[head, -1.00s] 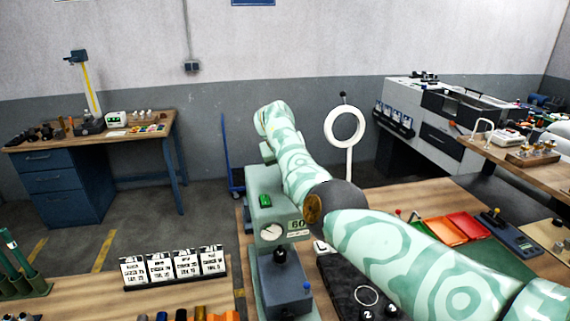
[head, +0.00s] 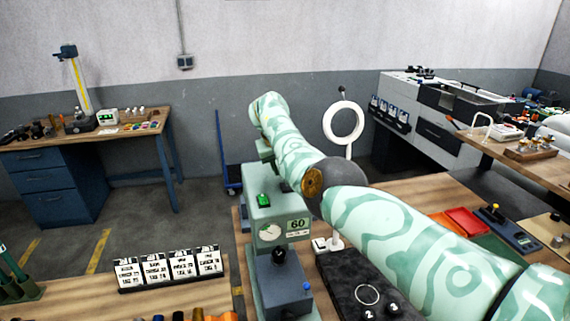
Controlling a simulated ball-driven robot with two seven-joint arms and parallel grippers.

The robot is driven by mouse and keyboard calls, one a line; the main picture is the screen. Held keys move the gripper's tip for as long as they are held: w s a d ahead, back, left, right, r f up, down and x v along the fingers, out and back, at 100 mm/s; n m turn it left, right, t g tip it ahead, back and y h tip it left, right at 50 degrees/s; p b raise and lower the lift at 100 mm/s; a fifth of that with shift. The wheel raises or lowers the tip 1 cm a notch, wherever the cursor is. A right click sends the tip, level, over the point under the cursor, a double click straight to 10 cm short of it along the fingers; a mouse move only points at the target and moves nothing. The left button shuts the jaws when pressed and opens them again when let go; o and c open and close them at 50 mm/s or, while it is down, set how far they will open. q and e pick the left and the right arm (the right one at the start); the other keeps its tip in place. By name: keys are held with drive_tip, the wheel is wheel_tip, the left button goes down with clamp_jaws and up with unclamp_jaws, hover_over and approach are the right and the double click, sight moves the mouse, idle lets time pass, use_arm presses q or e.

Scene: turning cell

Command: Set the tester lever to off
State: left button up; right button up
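The tester (head: 259,208) is a tall grey-green machine with a round white dial (head: 269,232), a plate reading 60 (head: 298,224) and a green block or light (head: 263,200) on top. A black-knobbed lever (head: 279,256) stands upright at its blue-grey lower front; I cannot tell which setting it marks. A small blue knob (head: 307,287) sits lower right of it. My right arm crosses from the lower right and passes over and behind the tester's right side. Its gripper is hidden. My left gripper is out of view.
A dark tray (head: 345,275) with a ring and numbered knobs lies right of the tester. A white ring stand (head: 344,130) rises behind my arm. Flip cards (head: 168,268) stand to the left. A blue-legged workbench (head: 60,185) is at the back left.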

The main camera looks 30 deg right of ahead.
drive_tip(key=shift+r, duration=0.1)
drive_tip(key=shift+a+r, duration=0.1)
drive_tip(key=shift+r, duration=0.15)
drive_tip(key=b+v, duration=0.1)
drive_tip(key=v, duration=1.4)
drive_tip(key=shift+a+r, duration=0.25)
drive_tip(key=shift+s+f, duration=0.1)
